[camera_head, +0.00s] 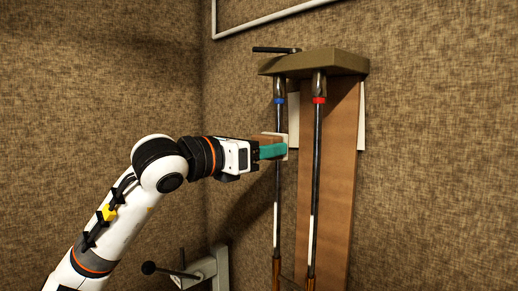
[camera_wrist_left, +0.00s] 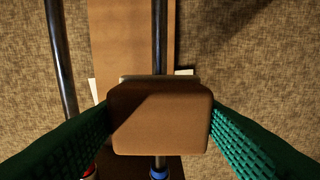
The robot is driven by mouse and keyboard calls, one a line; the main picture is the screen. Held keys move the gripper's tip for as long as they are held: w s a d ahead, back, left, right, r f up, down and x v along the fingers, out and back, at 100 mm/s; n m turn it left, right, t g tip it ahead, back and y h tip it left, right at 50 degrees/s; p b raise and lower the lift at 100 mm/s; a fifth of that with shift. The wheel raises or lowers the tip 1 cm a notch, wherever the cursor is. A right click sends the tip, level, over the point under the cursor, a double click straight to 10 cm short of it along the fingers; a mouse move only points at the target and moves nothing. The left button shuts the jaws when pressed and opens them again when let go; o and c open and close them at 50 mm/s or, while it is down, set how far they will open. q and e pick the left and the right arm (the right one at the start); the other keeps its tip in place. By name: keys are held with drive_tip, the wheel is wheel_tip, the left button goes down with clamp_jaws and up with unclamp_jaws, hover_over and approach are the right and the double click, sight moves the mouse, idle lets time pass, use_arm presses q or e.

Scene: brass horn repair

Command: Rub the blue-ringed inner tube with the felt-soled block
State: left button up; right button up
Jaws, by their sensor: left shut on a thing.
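The felt-soled block (camera_head: 263,138) is a brown block with a pale sole facing right. My left gripper (camera_head: 273,151) is shut on it with teal fingers. In the left wrist view the block (camera_wrist_left: 160,125) sits between both green fingers. The blue-ringed inner tube (camera_head: 277,190) hangs upright, dark with a pale lower part, its blue ring near the top. The sole is at the tube's upper part, below the ring, and seems to meet it; the contact is hidden. In the left wrist view the tube (camera_wrist_left: 160,40) runs behind the block. My right gripper is out of view.
A red-ringed tube (camera_head: 317,160) hangs parallel, just right of the blue-ringed one. Both hang from an olive bracket (camera_head: 320,62) before a brown upright board (camera_head: 339,180). A grey metal fixture with a black-knobbed rod (camera_head: 220,265) stands low. The wall to the left is clear.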

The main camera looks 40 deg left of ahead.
use_arm(q)
wheel_tip(320, 180, up, 2)
drive_tip(key=shift+r+p, duration=0.1)
drive_tip(key=shift+p, duration=0.75)
drive_tip(key=shift+r, duration=2.05)
drive_tip(key=shift+f, duration=0.1)
wheel_tip(320, 180, down, 3)
drive_tip(key=b, duration=0.3)
drive_tip(key=shift+f, duration=0.15)
wheel_tip(320, 180, down, 13)
drive_tip(key=b, duration=1.2)
drive_tip(key=shift+b, duration=0.35)
drive_tip(key=shift+r, duration=0.2)
